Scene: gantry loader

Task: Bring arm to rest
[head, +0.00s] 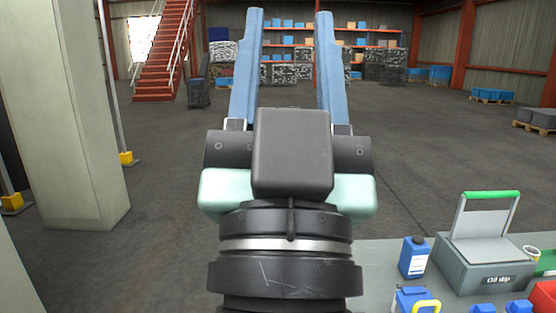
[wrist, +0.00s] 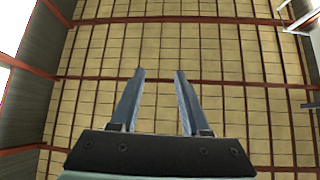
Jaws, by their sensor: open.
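My gripper (head: 290,22) is raised in the middle of the head view, with its two long blue fingers pointing up and spread apart. It is open, and nothing shows between the fingers. In the wrist view my gripper (wrist: 161,76) also shows open and empty, against a panelled surface crossed by red-brown beams, which looks like the ceiling. It touches nothing.
At the lower right is a grey table (head: 375,262) with a blue bottle (head: 414,258), a grey bin with a green handle (head: 484,262), a blue container with a yellow handle (head: 416,301) and a red box (head: 545,296). A pale column (head: 75,120) stands left. Open floor lies beyond.

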